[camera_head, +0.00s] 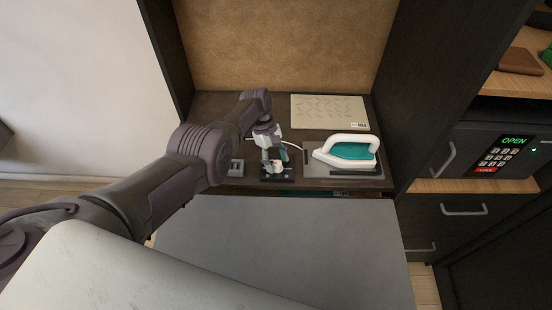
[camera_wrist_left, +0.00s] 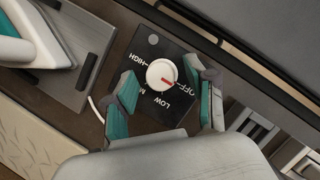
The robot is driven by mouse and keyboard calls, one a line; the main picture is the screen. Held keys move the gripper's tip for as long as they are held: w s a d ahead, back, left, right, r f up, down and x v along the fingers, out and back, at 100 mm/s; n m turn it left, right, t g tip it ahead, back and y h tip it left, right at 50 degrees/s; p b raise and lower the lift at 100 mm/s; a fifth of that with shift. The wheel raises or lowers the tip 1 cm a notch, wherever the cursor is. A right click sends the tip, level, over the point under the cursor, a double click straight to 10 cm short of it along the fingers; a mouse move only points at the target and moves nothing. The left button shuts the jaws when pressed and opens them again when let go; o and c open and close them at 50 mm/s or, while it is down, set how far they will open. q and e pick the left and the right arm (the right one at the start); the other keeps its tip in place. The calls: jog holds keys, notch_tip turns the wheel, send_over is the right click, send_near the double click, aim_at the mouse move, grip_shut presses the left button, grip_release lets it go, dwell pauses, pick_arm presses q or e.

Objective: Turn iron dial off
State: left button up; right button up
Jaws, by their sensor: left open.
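The iron dial (camera_head: 275,167) is a round white knob on a black plate (camera_wrist_left: 149,52) on the dark shelf. In the left wrist view the knob (camera_wrist_left: 160,72) has a red pointer, which lies between the LOW and OFF labels. My left gripper (camera_head: 271,154) is over the dial. In the left wrist view the gripper (camera_wrist_left: 161,82) is open, with one teal-padded finger on each side of the knob. I cannot tell whether they touch it. The white and teal iron (camera_head: 345,152) sits to the right on a grey pad. My right gripper is not in view.
A patterned cream board (camera_head: 330,112) lies behind the iron. A grey switch or outlet plate (camera_head: 236,168) is left of the dial. Dark cabinet walls flank the shelf, and a safe (camera_head: 495,150) stands to the right. A grey surface (camera_head: 290,240) lies in front.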

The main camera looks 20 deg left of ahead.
pick_arm(q)
jog(key=shift+r, duration=0.1)
jog(key=v, duration=1.1)
jog(key=shift+r, duration=0.4)
jog(key=shift+a, duration=0.15)
